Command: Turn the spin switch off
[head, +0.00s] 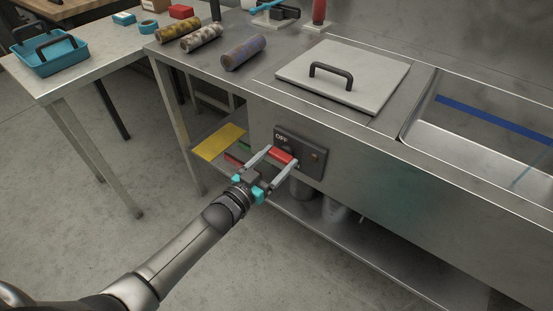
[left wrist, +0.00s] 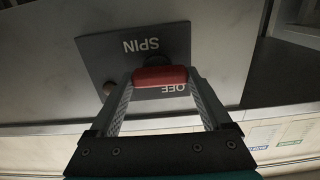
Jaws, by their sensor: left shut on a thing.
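The spin switch has a dark plate (head: 307,168) on the front panel of the metal bench, with a red handle (head: 283,156) on it. OFF shows at the plate's upper left in the head view. My left gripper (head: 281,159) is shut on the red handle, one finger at each end. In the left wrist view, the plate (left wrist: 95,55) reads SPIN upside down, and the red handle (left wrist: 160,75) lies crosswise between the fingertips, beside a partly covered OFF. A small orange-brown spot sits on the plate. My right gripper is not in view.
A square lid with a black handle (head: 331,75) lies on the bench beside a sink basin (head: 470,128). Several rolls (head: 242,53) lie at the bench's back left. A side table holds a blue tray (head: 50,53). A lower shelf (head: 375,250) runs under the bench. Open floor lies left.

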